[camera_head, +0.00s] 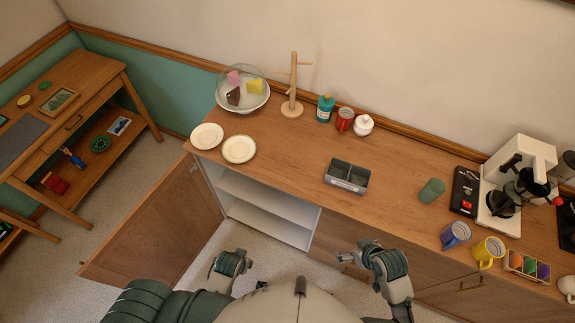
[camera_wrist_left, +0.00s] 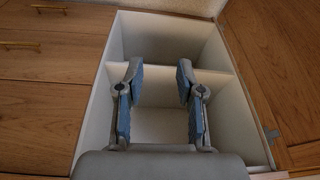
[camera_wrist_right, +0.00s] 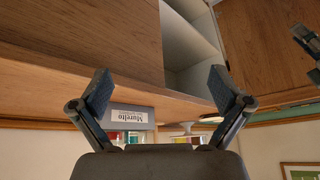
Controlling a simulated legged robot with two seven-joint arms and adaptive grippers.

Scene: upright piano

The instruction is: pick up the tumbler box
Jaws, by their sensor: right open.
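The grey box (camera_head: 336,181) with two compartments and a pale front label, which I take for the tumbler box, stands on the wooden counter (camera_head: 290,150). Its compartments look empty. In the right wrist view the box (camera_wrist_right: 150,107) shows upside down, its label reading "Murelto", beyond the counter edge between my fingers. My right gripper (camera_head: 352,257) is open and empty, in front of the counter, apart from the box. My left gripper (camera_head: 228,262) is low before the open cupboard; the left wrist view shows its fingers (camera_wrist_left: 158,85) apart and empty. A green tumbler (camera_head: 432,190) stands right of the box.
The open cupboard door (camera_head: 150,230) juts out at left; the cupboard shelves (camera_head: 265,200) look empty. Two plates (camera_head: 239,149) lie on the counter's left. A red mug (camera_head: 345,120) and white pot (camera_head: 364,125) stand behind the box. A coffee machine (camera_head: 520,165) and mugs (camera_head: 455,234) stand at right.

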